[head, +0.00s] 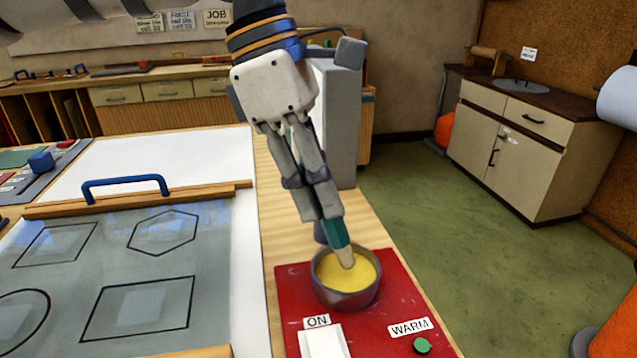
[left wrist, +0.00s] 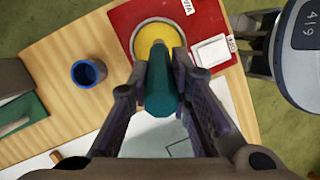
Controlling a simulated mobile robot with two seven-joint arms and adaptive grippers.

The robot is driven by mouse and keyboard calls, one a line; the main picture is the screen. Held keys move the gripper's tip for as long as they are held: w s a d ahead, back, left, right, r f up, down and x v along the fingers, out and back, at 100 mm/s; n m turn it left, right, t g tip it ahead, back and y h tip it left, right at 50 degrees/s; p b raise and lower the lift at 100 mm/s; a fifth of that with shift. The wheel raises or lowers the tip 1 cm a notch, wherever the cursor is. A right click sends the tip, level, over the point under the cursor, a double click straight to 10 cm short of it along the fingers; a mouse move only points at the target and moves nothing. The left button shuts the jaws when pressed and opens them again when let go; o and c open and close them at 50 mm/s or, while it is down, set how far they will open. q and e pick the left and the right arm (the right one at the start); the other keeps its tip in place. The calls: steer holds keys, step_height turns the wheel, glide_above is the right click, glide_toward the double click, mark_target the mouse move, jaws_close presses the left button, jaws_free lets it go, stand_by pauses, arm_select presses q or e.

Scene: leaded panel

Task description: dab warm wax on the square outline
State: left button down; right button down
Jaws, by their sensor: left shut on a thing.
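My left gripper (head: 320,205) is shut on a teal-handled dauber (head: 336,236) above the red warmer board. Its pale tip is in the pot (head: 335,296) of yellow wax, at or just below the surface. The left wrist view shows the teal handle (left wrist: 160,88) between the fingers, over the pot (left wrist: 150,25). The glass panel (head: 215,290) at left bears black outlines. The upper-left outline (head: 88,242) looks nearest to a square, with a pale patch inside. The others are a hexagon, a rounded one and a wider rectangle. My right gripper is not in view.
The red board (head: 288,282) carries a white ON switch (head: 324,343) and a green button (head: 422,345). A blue cup (left wrist: 88,73) stands close beyond the pot. A raised blue handle (head: 125,183) is on the panel's far wooden bar. A grey block (head: 335,120) stands behind.

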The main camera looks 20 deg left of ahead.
arm_select(q)
steer(key=shift+f, duration=0.7)
stand_by(1.2)
steer(key=shift+r, duration=3.6)
